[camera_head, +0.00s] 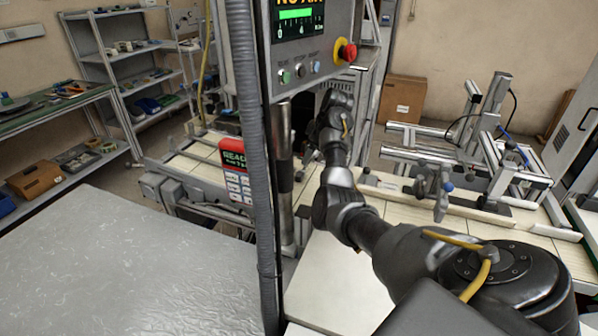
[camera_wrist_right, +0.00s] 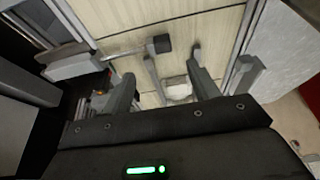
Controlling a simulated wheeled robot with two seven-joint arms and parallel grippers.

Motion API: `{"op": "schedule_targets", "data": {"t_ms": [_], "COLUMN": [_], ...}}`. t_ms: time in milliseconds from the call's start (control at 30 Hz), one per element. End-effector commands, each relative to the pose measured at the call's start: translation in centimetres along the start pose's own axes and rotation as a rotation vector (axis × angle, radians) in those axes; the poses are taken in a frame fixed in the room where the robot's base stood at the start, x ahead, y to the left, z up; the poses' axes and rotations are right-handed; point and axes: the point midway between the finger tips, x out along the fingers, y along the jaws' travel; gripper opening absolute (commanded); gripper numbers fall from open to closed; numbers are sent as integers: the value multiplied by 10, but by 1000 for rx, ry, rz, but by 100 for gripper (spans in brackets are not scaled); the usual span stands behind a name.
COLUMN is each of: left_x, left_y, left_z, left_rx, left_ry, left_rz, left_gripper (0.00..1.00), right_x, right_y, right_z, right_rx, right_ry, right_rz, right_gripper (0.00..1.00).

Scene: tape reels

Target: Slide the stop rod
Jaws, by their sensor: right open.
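A thin metal rod with a dark square knob (camera_wrist_right: 162,43) at its end shows in the right wrist view, beyond my fingers and lying over the pale slatted surface. It looks like the stop rod, but I cannot be sure. My right gripper (camera_wrist_right: 164,82) is open, with its two fingers apart and nothing held between them. The knob appears beyond the gap between the fingers, apart from them. In the head view my right arm reaches forward past the grey post, and its hand is largely hidden there. My left gripper is not in view.
A control panel with a red stop button (camera_head: 347,52) hangs on a grey post (camera_head: 252,150) close in front. A red-topped keypad sign (camera_head: 234,168) stands behind it. A metal frame (camera_head: 490,130) stands at right. The grey table (camera_head: 110,260) at left is bare.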

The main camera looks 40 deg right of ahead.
Motion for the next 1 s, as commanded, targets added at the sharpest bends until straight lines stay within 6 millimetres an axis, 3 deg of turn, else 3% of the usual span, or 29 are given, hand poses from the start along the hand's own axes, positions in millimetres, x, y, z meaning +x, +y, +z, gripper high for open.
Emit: {"op": "schedule_targets", "data": {"t_ms": [500,700,967,1000], "left_x": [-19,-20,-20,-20], "left_y": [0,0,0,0], "left_z": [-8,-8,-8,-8], "left_rx": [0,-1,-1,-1], "left_ry": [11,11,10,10], "left_rz": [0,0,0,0], "left_gripper": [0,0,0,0], "right_x": [85,97,98,98], "right_y": [0,0,0,0], "right_z": [2,2,2,2], "right_rx": [3,3,2,2], "right_ry": [-2,-2,-1,-1], "right_rz": [-1,1,2,2], "right_gripper": [60,60,60,55]}}
